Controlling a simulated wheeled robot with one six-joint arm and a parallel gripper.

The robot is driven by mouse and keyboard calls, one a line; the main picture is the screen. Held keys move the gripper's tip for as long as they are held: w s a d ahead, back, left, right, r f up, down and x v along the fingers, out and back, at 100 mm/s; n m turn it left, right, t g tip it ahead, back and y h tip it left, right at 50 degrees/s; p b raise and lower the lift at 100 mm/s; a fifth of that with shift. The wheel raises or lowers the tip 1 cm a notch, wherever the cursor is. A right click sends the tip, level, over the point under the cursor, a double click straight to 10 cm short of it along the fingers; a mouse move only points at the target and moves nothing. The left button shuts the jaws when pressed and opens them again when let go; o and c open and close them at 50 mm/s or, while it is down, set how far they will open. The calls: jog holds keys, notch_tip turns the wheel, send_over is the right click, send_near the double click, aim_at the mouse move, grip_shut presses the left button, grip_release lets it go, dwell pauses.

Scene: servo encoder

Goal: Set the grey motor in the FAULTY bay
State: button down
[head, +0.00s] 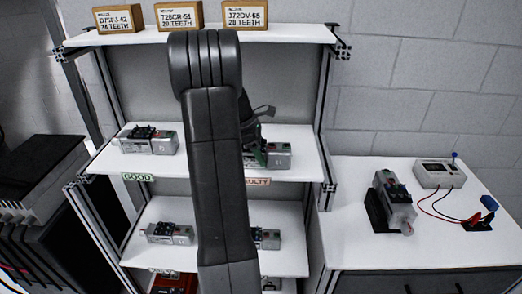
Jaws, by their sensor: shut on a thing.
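A grey motor (277,156) with green and dark parts is at the right of the upper shelf, above the partly hidden FAULTY label (258,182). Its left part is hidden behind my arm. My gripper (257,138) is at this motor's left end, mostly hidden by the arm, and is shut on it. Whether the motor rests on the shelf or is just above it cannot be told. Another grey motor (160,146) sits on the same shelf at the left, above the GOOD label (138,177).
A lower shelf (205,215) holds two more motors. Three labelled boxes (180,16) stand on the top shelf (130,39). On the right bench (350,245), a motor (397,205) sits in a black cradle beside a meter (438,174) with red and black leads. Shelf posts flank the bays.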

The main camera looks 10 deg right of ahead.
jog(key=shift+c, duration=1.6)
grip_release()
jog(key=b+v, duration=0.2)
jog(key=v, duration=1)
jog(key=shift+s+r, duration=0.1)
